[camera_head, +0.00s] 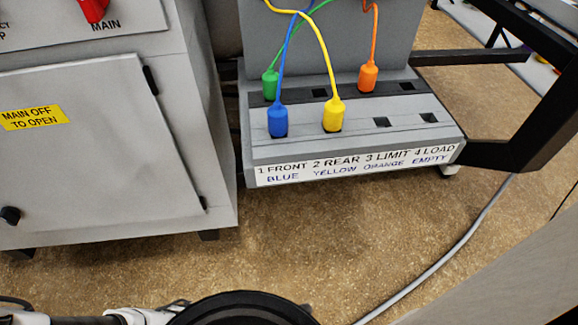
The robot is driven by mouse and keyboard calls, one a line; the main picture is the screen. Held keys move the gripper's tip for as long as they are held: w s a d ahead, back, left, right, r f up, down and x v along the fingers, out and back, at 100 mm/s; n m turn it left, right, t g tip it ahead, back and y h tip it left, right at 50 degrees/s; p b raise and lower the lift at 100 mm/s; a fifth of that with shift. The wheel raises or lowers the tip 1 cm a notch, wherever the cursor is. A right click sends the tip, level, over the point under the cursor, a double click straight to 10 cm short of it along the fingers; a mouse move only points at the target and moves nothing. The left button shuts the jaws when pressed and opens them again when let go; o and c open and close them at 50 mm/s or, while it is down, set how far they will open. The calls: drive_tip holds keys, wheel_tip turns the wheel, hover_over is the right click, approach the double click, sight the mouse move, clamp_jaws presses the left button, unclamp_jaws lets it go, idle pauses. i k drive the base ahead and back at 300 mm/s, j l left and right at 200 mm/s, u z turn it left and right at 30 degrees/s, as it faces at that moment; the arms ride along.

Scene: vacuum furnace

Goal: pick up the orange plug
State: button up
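The orange plug (368,77) stands upright in the back, darker row of the grey socket block (300,148). It is at the third position from the left in that row. An orange cable rises from its top toward the grey panel. The green plug (270,84) is in the same row at the left end. The blue plug (278,120) and the yellow plug (333,114) stand in the front row, left of two empty sockets (382,122). My gripper is not in view; parts of my own body show at the bottom edge.
The label strip (355,166) reads 1 FRONT, 2 REAR, 3 LIMIT, 4 LOAD, with BLUE, YELLOW, ORANGE, EMPTY below. A grey cabinet (95,160) stands at left. A black frame (530,110) is at right. A grey cable (450,258) crosses the otherwise open floor.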

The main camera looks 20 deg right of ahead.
sight(367, 73)
drive_tip(key=z, duration=0.9)
